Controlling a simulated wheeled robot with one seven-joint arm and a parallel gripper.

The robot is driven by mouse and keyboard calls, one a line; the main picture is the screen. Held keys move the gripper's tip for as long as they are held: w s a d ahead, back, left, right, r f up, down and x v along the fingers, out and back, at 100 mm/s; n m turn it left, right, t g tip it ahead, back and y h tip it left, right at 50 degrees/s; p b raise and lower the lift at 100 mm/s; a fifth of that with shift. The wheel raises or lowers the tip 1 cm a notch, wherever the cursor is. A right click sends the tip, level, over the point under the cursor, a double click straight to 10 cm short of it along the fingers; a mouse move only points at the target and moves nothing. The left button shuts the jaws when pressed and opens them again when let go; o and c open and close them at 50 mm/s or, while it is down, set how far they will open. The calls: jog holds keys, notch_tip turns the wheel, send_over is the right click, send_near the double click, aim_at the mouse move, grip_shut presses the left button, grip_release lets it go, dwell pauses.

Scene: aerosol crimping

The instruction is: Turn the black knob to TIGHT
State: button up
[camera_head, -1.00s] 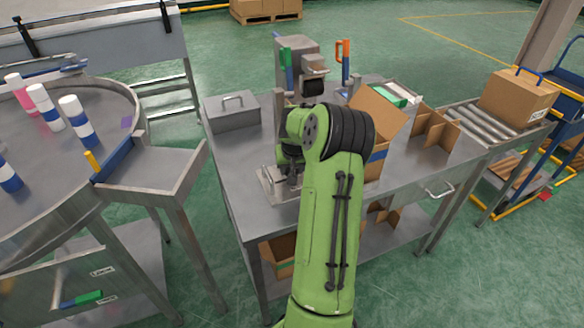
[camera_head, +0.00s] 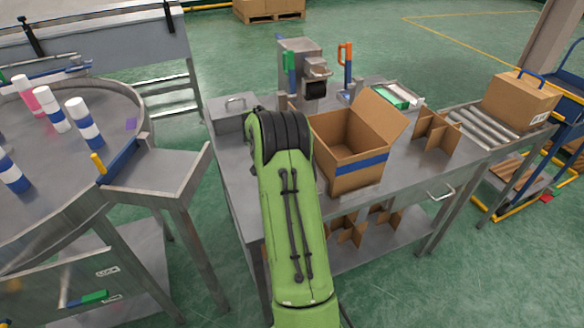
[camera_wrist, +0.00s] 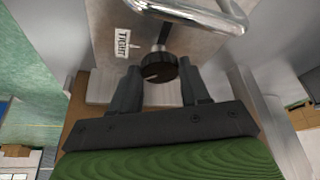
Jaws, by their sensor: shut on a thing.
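In the wrist view the round black knob (camera_wrist: 158,67) sits on a grey metal plate (camera_wrist: 100,25), between the two dark fingers of my gripper (camera_wrist: 160,80). The fingers are closed on its sides. A white label reading TIGHT (camera_wrist: 122,43) is on the plate to the left of the knob. A dark bar runs up from the knob, and a short pale mark lies between label and knob. Where the knob points is hard to tell. In the head view my green arm hides the knob and my gripper.
A shiny metal handle (camera_wrist: 190,12) curves close above the knob in the wrist view. In the head view an open cardboard box (camera_head: 352,165) stands right of my arm, with a grey press (camera_head: 300,65) behind. A round table (camera_head: 60,200) with bottles stands at left.

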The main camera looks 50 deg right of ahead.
jog(key=m+p, duration=0.1)
jog(key=m+g, duration=0.1)
jog(key=m, duration=0.1)
jog(key=shift+w+r+m+p, duration=0.1)
jog(key=shift+w+m+p, duration=0.1)
jog(key=shift+m+p, duration=0.15)
jog(key=shift+w+d+m+g+y+p, duration=0.1)
jog(key=shift+m+g+y+p, duration=0.2)
jog(key=shift+m+g+p, duration=0.45)
jog(key=shift+w+d+m+g+y+p, duration=0.15)
jog(key=shift+m+y+p, duration=0.25)
jog(key=shift+m, duration=0.7)
jog(key=shift+s+a+m, duration=0.1)
jog(key=shift+s+m, duration=0.05)
jog(key=shift+m, duration=0.15)
jog(key=o, duration=1.1)
jog(key=shift+c, duration=0.2)
jog(key=p+v, duration=0.5)
jog(key=v, duration=1)
jog(key=shift+r, duration=0.3)
jog(key=shift+a, duration=0.1)
